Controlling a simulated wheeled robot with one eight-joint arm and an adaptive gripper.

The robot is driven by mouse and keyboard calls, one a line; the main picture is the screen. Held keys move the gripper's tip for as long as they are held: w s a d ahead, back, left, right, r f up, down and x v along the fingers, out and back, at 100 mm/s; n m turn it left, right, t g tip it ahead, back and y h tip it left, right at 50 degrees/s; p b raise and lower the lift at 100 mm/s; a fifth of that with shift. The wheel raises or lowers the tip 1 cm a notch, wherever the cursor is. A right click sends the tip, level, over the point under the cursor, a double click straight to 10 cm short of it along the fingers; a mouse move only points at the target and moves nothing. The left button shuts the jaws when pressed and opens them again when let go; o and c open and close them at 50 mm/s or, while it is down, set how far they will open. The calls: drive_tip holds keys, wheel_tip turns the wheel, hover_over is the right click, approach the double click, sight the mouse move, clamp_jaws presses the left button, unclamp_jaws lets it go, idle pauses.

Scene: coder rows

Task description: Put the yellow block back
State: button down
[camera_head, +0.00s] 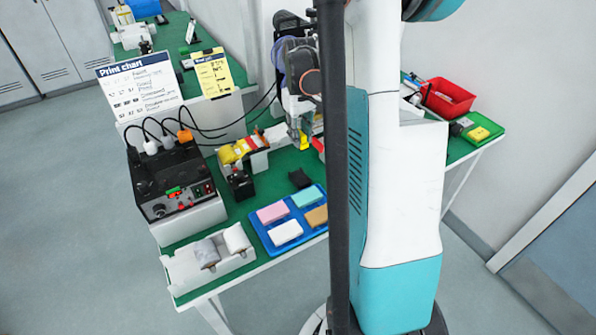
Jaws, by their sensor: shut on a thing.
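My gripper (301,128) is above the green table, left of the dark column, pointing down. It is shut on a small yellow block (304,143), of which only the lower part shows. A blue tray (262,235) lies nearer on the table, below the gripper in the picture. It holds a pink block (272,212), a teal block (307,197), a white block (285,232) and a tan block (317,216). The tray's right end is close to my dark column, and I cannot tell whether more of it is hidden.
A black control box (170,180) with plugs stands left. A white holder with rolls (212,255) is at the front edge. A stand with yellow and red pieces (243,149) and a small black object (299,179) are near the gripper. A red bin (447,97) is right.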

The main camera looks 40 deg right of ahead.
wheel_tip(320, 180, down, 14)
drive_tip(key=b, duration=0.4)
drive_tip(key=shift+f, duration=0.15)
drive_tip(key=c, duration=1.4)
unclamp_jaws()
drive_tip(key=shift+o, duration=0.2)
wheel_tip(320, 180, up, 12)
drive_tip(key=p, duration=0.4)
drive_tip(key=shift+a, duration=0.1)
